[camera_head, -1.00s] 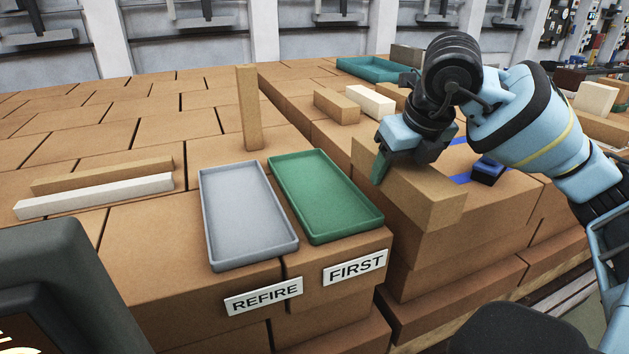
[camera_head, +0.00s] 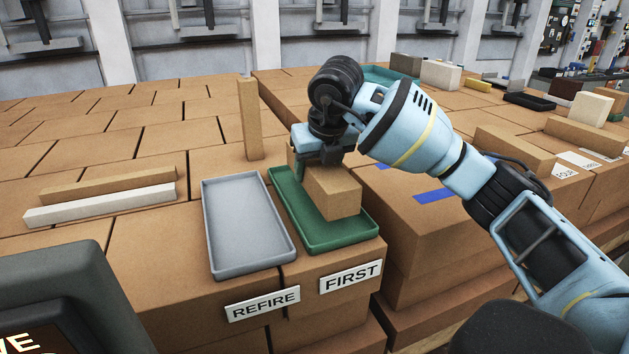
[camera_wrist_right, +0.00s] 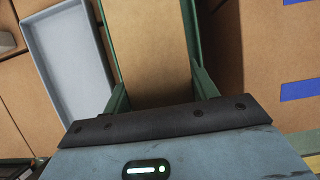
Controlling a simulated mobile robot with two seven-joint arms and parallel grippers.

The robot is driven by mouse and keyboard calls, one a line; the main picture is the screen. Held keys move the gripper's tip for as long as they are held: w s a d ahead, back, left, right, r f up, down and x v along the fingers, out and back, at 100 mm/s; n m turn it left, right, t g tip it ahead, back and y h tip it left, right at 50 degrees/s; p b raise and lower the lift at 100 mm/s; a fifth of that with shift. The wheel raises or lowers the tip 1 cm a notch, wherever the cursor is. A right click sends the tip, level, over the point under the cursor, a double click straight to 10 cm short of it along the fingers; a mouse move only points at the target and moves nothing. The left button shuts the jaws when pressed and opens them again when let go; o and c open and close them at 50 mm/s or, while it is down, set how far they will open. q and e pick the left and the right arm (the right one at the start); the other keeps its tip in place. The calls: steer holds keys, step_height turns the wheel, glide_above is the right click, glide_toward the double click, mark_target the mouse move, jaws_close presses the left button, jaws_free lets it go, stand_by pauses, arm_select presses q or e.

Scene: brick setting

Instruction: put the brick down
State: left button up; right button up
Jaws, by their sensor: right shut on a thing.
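The brick (camera_head: 333,193) is a tan block over the green tray (camera_head: 303,233), whose label reads FIRST. My right gripper (camera_head: 316,158) is shut on it, partly hidden behind its own wrist. In the right wrist view, the two green fingers of the gripper (camera_wrist_right: 162,93) press the long sides of the brick (camera_wrist_right: 148,45). The green tray's edge shows beside the brick there. I cannot tell whether the brick touches the tray floor. My left gripper is not in view.
An empty grey tray (camera_head: 248,262) labelled REFIRE lies left of the green one. A tall brick (camera_head: 249,118) stands upright behind. A white bar (camera_head: 100,204) and a tan bar (camera_head: 110,186) lie at left. Blue marks (camera_head: 434,196) lie on the stack at right.

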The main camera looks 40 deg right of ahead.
steer(key=shift+w+r, duration=0.1)
steer(key=shift+w+a, duration=0.15)
steer(key=shift+w, duration=0.05)
step_height(320, 180, down, 4)
steer(key=shift+w+r, duration=0.1)
steer(key=shift+r, duration=0.1)
steer(key=shift+f, duration=0.15)
steer(key=o, duration=1.4)
steer(key=shift+o, duration=0.2)
